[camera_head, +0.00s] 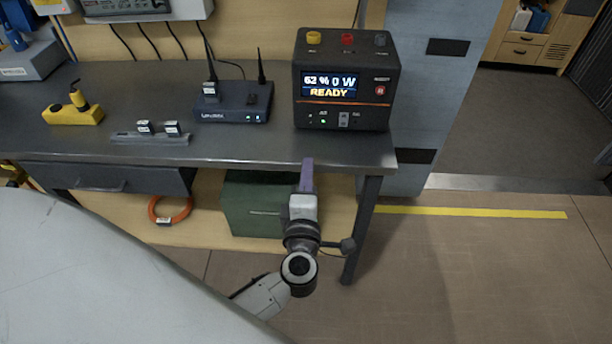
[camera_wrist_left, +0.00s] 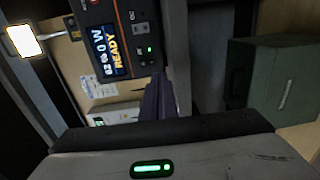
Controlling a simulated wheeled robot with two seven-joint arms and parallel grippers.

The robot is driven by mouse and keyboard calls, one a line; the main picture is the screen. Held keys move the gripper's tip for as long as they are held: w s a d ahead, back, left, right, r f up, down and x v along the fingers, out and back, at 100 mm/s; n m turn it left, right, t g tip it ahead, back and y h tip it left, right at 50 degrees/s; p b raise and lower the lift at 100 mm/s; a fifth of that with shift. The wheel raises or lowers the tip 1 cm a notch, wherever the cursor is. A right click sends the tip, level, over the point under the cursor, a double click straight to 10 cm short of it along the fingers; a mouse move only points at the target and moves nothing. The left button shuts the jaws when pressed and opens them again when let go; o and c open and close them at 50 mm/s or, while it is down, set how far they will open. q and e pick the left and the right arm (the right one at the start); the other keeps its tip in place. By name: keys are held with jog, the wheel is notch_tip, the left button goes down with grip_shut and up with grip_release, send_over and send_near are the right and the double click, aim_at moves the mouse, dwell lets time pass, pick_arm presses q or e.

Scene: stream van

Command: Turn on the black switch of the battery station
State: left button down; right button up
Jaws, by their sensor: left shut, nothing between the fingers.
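The battery station (camera_head: 312,60) is a black box on the right end of the workbench. Its lit screen (camera_head: 331,85) reads 62 %, 0 W and READY. A small switch (camera_head: 343,119) sits low on its front, right of a green light (camera_head: 323,121); its setting is too small to tell. The station shows turned sideways in the left wrist view (camera_wrist_left: 105,15), with the switch (camera_wrist_left: 140,29) and green light. My left gripper (camera_head: 307,163) has purple fingers, shut and empty. It is at the bench's front edge, below and in front of the station, apparently apart from it.
The workbench (camera_head: 245,145) also carries a router (camera_head: 232,105) with antennas, a grey rail with small blocks (camera_head: 150,138) and a yellow tool (camera_head: 75,110). A green box (camera_head: 250,205) stands beneath. The floor at right is clear.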

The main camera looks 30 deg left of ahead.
pick_arm(q)
jog(key=shift+v, duration=1.3)
jog(key=shift+f, duration=0.1)
jog(key=s+d+f+m+h, duration=0.2)
jog(key=s+d+m+h, duration=0.1)
jog(key=d+m+h, duration=0.4)
jog(key=s+d+f+m+h, duration=0.3)
jog(key=d+m+h, duration=0.1)
jog(key=m, duration=0.6)
jog(key=s+a+f+m+g, duration=0.3)
jog(key=s+f+m+g, duration=0.4)
jog(key=s+f, duration=0.6)
jog(key=shift+f+m, duration=0.55)
jog(key=shift+m, duration=0.25)
jog(key=shift+s, duration=0.1)
